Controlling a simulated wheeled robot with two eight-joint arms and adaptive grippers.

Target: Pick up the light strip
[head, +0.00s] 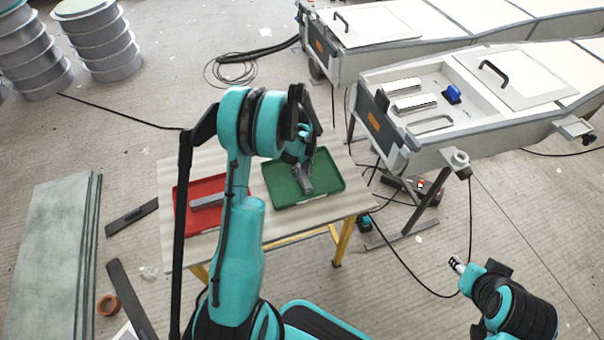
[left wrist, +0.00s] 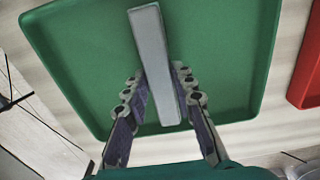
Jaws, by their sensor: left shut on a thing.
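A grey light strip (head: 306,180) is at the green tray (head: 335,184) on the small table. My left gripper (head: 300,158) reaches down over this tray and is shut on the strip. In the left wrist view the strip (left wrist: 150,45) lies lengthwise between the two fingers of the gripper (left wrist: 158,76), with the green tray (left wrist: 70,45) behind it. Whether the strip touches the tray is hard to tell. A second grey strip (head: 207,200) lies in the red tray (head: 184,216). My right arm is at the lower right, with its end (head: 457,265) small and unclear.
The table (head: 240,166) has yellow legs. A white mould bench (head: 440,118) at the right holds metal-looking pieces and a blue item (head: 452,94). Cables and dark floor pieces lie around. Stacked grey drums (head: 105,40) stand at the upper left. The floor at front right is mostly clear.

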